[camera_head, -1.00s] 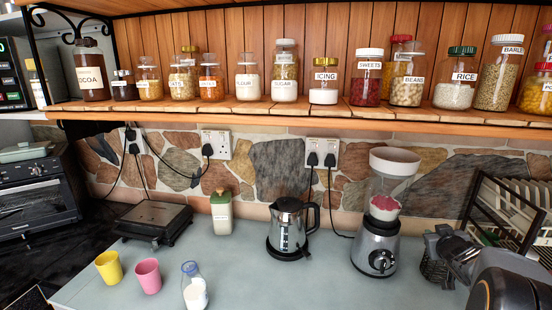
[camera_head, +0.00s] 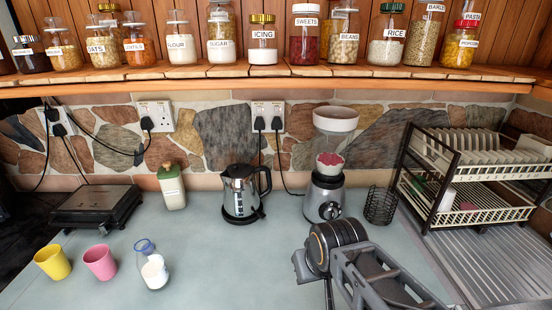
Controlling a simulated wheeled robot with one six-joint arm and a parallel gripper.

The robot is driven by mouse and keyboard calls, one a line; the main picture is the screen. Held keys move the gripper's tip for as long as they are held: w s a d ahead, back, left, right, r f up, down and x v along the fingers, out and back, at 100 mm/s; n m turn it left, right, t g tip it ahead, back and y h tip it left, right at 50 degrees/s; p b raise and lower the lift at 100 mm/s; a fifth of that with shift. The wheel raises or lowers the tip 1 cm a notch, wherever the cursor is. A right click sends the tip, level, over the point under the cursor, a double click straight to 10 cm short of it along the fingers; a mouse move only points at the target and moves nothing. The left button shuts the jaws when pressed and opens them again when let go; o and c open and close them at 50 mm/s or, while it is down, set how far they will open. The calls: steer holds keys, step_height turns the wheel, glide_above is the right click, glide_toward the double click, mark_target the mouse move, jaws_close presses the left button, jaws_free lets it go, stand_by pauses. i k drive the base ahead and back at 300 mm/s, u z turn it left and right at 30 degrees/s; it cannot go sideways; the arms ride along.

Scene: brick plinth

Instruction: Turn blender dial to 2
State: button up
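The blender (camera_head: 326,185) stands upright at the back of the grey-blue counter, right of centre. It has a silver base, a clear jug with reddish contents low inside, and a wide whitish top. Its round dial (camera_head: 329,210) faces me on the front of the base; the setting is too small to read.
A kettle (camera_head: 241,194) stands left of the blender, a wire basket (camera_head: 381,204) to its right. A dish rack (camera_head: 465,185) is at the right. A yellow cup (camera_head: 53,262), pink cup (camera_head: 100,262) and bottle (camera_head: 153,270) stand front left. The jar shelf (camera_head: 250,72) overhangs the counter.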

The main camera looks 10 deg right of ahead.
mark_target(330, 213)
steer(key=z, duration=0.1)
steer(key=k, duration=1.3)
steer(key=u, duration=0.85)
steer(key=i, duration=1.2)
steer(key=z, duration=0.85)
